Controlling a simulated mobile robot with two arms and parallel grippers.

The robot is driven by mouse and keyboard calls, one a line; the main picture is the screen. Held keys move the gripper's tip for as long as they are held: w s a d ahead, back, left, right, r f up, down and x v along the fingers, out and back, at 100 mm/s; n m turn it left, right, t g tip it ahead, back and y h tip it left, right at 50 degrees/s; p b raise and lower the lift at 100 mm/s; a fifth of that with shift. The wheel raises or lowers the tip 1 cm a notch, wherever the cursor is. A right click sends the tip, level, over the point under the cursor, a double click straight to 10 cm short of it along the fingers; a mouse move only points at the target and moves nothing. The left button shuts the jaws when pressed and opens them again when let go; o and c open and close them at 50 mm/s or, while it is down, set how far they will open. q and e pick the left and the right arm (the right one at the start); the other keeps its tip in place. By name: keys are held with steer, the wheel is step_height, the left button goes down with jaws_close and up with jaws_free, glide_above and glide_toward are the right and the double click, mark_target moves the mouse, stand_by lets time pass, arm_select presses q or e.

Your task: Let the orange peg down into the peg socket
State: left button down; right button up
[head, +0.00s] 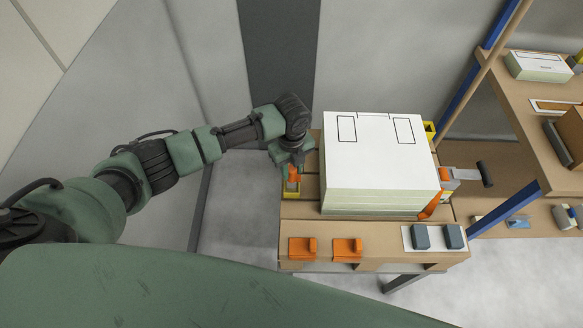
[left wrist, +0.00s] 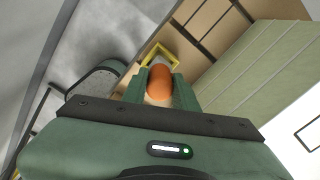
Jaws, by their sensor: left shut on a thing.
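The orange peg (head: 293,174) is upright in my left gripper (head: 292,165), at the left edge of the wooden trolley. In the left wrist view the gripper's two green fingers (left wrist: 158,92) are shut on the peg (left wrist: 159,80), one on each side. The yellow peg socket (head: 291,189) is directly below the peg in the head view. Its yellow rim (left wrist: 173,48) shows just beyond the peg in the left wrist view. I cannot tell whether the peg's lower end is inside the socket or just above it. My right gripper is out of view.
A stack of white-topped panels (head: 375,160) stands right beside the peg on the trolley. Two orange blocks (head: 302,248) and a white plate with two grey-blue blocks (head: 436,239) lie along the front edge. A wooden shelf rack (head: 530,95) stands at the right.

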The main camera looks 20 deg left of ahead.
arm_select(q)
steer(key=shift+f+b, duration=0.45)
steer(key=shift+f, duration=0.35)
steer(key=shift+f+b, duration=0.75)
steer(key=shift+f, duration=0.4)
steer(key=c, duration=1)
jaws_free()
steer(key=shift+r, duration=0.1)
steer(key=shift+r+p, duration=0.7)
steer(key=shift+p, duration=0.1)
step_height(320, 180, up, 7)
steer(key=p, duration=0.6)
steer(key=shift+f, duration=0.15)
steer(key=shift+f, duration=0.1)
